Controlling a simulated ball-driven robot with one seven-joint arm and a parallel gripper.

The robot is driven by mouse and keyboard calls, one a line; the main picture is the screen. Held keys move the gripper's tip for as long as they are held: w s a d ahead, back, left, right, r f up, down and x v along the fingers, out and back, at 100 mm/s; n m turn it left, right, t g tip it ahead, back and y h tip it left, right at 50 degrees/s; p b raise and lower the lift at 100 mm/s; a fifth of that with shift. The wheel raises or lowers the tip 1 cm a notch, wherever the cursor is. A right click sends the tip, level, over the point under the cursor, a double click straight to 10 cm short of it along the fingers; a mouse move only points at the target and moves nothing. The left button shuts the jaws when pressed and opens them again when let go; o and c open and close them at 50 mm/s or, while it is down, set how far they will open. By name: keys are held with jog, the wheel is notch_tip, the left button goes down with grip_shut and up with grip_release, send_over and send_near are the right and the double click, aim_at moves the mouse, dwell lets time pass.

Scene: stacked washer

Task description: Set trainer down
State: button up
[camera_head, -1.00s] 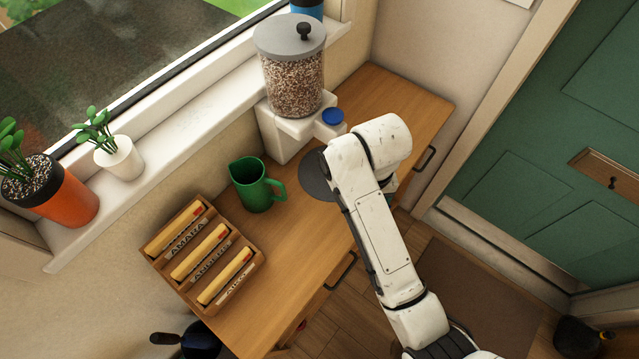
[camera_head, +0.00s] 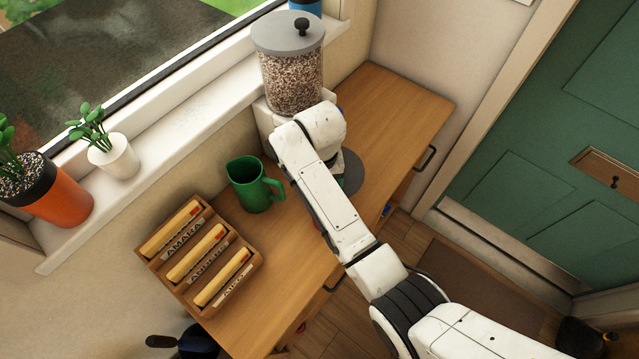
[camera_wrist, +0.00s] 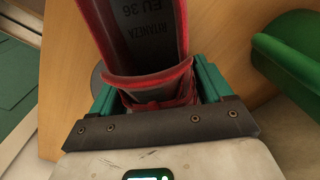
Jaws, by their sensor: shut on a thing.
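The trainer (camera_wrist: 145,35) shows in the wrist view as a red-edged shoe with a dark face lettered "EU 36" and red laces near my fingers. My gripper (camera_wrist: 155,85) has green fingers on both sides of it and is shut on it. The trainer reaches away from the gripper to the top edge of that view, over or near the wooden worktop (camera_wrist: 60,60). In the head view my arm hides the gripper and most or all of the trainer. I cannot tell whether the trainer touches the worktop.
A green jug (camera_head: 252,186) stands close left of my arm; it also shows in the wrist view (camera_wrist: 292,50). A wooden rack (camera_head: 165,268) with name labels is further left. A dispenser (camera_head: 290,75) with a grey round plate (camera_head: 350,178) stands behind. The right worktop (camera_head: 400,105) is clear.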

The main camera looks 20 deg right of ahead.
jog(key=shift+w+a+f, duration=0.1)
jog(key=shift+w+f, duration=0.05)
jog(key=shift+f, duration=0.6)
jog(key=shift+f, duration=0.1)
jog(key=o, duration=1.2)
jog(key=shift+o, duration=0.2)
